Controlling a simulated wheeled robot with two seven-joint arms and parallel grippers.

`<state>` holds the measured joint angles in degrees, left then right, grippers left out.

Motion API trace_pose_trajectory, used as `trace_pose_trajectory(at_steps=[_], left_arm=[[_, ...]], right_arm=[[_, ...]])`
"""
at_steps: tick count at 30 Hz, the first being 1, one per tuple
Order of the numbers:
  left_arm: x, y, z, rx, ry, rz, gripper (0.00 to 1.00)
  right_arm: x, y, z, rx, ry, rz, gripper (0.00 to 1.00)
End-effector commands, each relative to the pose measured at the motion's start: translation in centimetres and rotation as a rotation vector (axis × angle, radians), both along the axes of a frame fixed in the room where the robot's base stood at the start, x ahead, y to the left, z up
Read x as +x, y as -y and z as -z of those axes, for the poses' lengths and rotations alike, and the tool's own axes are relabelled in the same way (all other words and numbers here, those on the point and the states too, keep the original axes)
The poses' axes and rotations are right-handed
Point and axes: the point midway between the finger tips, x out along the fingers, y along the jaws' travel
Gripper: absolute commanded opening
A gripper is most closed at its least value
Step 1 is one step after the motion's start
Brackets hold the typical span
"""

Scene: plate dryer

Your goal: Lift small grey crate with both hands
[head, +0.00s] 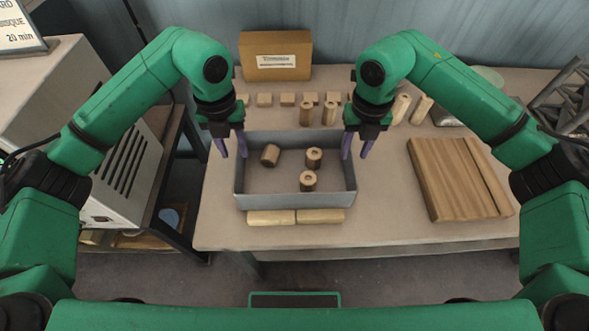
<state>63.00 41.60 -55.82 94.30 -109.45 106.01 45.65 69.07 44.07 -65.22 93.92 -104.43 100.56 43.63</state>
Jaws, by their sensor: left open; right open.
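A small grey crate (296,202) stands on the table in the middle of the head view. Three short wooden cylinders are inside it, two upright and one that looks tipped over (270,155). My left gripper (233,149) is open at the crate's left side, with its purple fingers pointing down near the left wall. My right gripper (356,148) is open at the crate's right side, fingers near the right wall. I cannot tell whether the fingers straddle the walls or touch them.
Wooden blocks (320,216) lie against the crate's front. A cardboard box (275,55), a row of small blocks and upright cylinders (305,113) stand behind it. A wooden board (450,180) lies to the right. A grey machine (125,180) stands left, beyond a gap.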

Motion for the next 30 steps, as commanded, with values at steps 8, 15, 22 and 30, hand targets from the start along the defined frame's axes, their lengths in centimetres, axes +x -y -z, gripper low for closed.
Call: trace_pose_trajectory(at_steps=[8, 15, 22, 30], left_arm=[[-0.1, 0.0, 5.5, 0.001, -0.003, 0.001, 0.41], [0.0, 0.0, 7.7, 0.000, -0.001, 0.001, 0.41], [0.0, 0.0, 7.8, 0.000, 0.000, 0.001, 0.41], [0.0, 0.0, 7.8, 0.000, 0.000, 0.001, 0.00]], right_arm=[[-0.1, 0.0, 5.5, -0.001, -0.003, -0.001, 0.41], [-0.1, 0.0, 7.7, -0.001, -0.001, -0.001, 0.41], [0.0, 0.0, 7.8, 0.000, 0.000, -0.001, 0.41], [0.0, 0.0, 7.8, 0.000, 0.000, -0.001, 0.00]])
